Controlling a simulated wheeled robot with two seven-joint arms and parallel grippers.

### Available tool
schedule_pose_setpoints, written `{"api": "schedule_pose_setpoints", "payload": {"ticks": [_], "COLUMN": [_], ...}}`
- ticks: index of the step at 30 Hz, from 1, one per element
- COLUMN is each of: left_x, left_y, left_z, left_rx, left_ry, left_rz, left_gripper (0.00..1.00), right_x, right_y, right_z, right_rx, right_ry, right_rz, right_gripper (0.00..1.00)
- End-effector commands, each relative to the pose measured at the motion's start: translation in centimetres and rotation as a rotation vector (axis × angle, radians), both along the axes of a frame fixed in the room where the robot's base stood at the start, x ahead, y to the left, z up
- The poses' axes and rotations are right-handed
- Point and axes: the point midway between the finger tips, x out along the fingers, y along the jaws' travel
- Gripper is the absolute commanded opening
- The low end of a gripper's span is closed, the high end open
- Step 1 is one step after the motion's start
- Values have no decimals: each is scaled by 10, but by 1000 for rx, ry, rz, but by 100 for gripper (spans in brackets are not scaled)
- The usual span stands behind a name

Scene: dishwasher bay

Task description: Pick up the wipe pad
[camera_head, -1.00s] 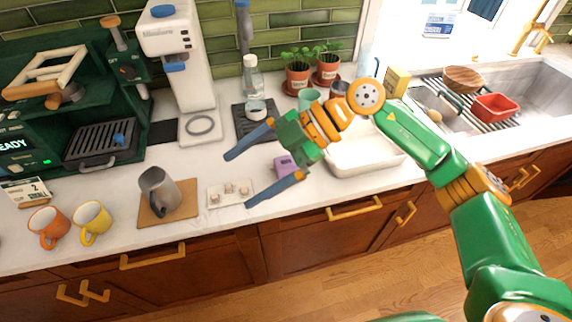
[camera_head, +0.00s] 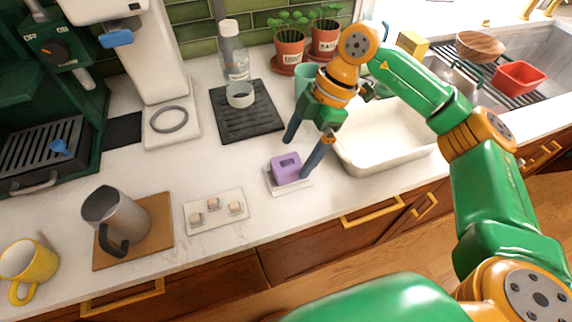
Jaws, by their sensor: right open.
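The wipe pad is most likely the purple block (camera_head: 285,167), which has a recess in its face. It sits on a small pale tray (camera_head: 272,186) on the counter. My right gripper (camera_head: 297,158) is open, its blue fingers pointing down at the block. One fingertip is behind the block, and the other overlaps its right edge in the picture. I cannot tell whether either finger touches it. My left gripper is not in view.
A white basin (camera_head: 345,160) stands just right of the gripper. A black mat (camera_head: 262,125) with a white ring-shaped cup is behind. A tray with small cubes (camera_head: 203,221), a grey pitcher (camera_head: 128,215) and a yellow mug (camera_head: 37,262) are left.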

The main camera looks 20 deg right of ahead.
Motion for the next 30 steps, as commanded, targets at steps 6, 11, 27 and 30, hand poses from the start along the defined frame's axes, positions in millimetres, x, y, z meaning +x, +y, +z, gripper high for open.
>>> {"api": "schedule_pose_setpoints", "payload": {"ticks": [6,11,27,30], "left_x": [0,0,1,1], "left_y": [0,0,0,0], "left_z": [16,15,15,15], "left_rx": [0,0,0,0], "left_ry": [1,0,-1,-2], "left_rz": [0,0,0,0], "left_gripper": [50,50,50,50], "right_x": [-3,-2,-2,-2], "right_y": [21,23,23,23], "right_z": [-31,-37,-37,-37], "right_rx": [0,1,1,1], "right_ry": [3,-1,-1,-1], "right_rz": [3,3,3,3], "right_gripper": [98,98,8,8]}}
